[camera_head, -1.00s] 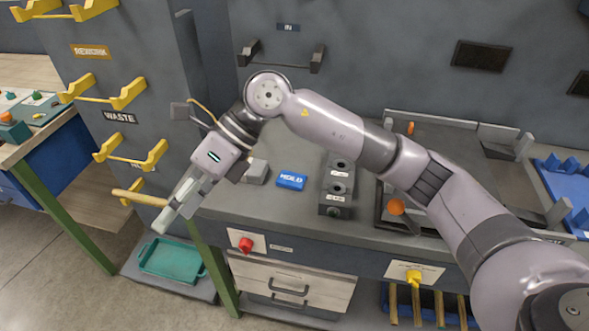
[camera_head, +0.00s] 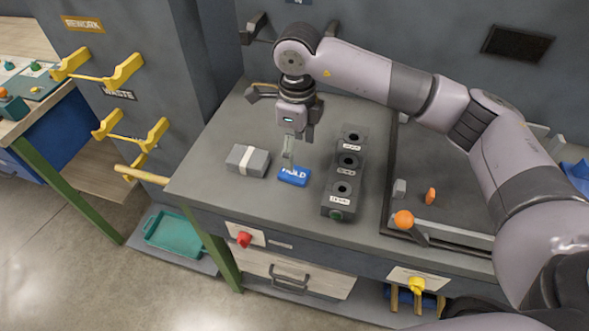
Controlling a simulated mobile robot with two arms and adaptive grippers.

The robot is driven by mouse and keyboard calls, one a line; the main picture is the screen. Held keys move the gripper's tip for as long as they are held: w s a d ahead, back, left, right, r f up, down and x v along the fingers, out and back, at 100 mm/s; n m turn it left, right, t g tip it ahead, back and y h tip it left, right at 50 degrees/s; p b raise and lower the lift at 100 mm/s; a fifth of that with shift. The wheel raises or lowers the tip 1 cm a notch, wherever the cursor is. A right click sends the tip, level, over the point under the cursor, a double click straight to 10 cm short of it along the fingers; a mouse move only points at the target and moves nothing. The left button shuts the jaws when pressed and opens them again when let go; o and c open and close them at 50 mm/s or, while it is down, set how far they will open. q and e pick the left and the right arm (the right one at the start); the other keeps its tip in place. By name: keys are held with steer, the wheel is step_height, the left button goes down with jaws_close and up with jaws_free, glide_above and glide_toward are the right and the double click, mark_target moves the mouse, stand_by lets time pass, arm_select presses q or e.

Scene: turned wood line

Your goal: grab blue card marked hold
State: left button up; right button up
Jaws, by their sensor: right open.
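The blue card (camera_head: 294,177) marked HOLD in white lies on the grey bench top (camera_head: 215,172), between a grey block and a dark block with holes. My right gripper (camera_head: 288,158) points down just above and behind the card, with its fingertips close to the card's far edge. The gripper is open and holds nothing. Whether a fingertip touches the card cannot be told from this angle. My left gripper is not in view.
A grey block with a pale band (camera_head: 248,160) stands left of the card. A dark block with several holes (camera_head: 343,187) stands close on its right. Farther right is a tray with an orange knob (camera_head: 403,219). A red button (camera_head: 244,239) is on the bench front.

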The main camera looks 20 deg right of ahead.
mark_target(298, 174)
step_height(298, 174, down, 2)
steer(key=shift+f, duration=0.2)
steer(key=shift+s+f+p, duration=0.1)
steer(key=shift+f+p, duration=0.2)
steer(key=shift+p, duration=0.15)
step_height(298, 174, down, 4)
steer(key=shift+s+d+r+p, duration=0.1)
steer(key=shift+s+r+p, duration=0.05)
steer(key=shift+p, duration=0.55)
steer(key=shift+f, duration=0.4)
steer(key=shift+c, duration=0.7)
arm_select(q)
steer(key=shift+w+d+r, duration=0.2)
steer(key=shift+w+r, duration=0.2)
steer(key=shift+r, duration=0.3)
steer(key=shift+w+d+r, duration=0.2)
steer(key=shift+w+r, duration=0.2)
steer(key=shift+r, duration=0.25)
arm_select(e)
steer(key=c, duration=0.9)
steer(key=shift+o, duration=0.2)
steer(key=shift+r, duration=0.1)
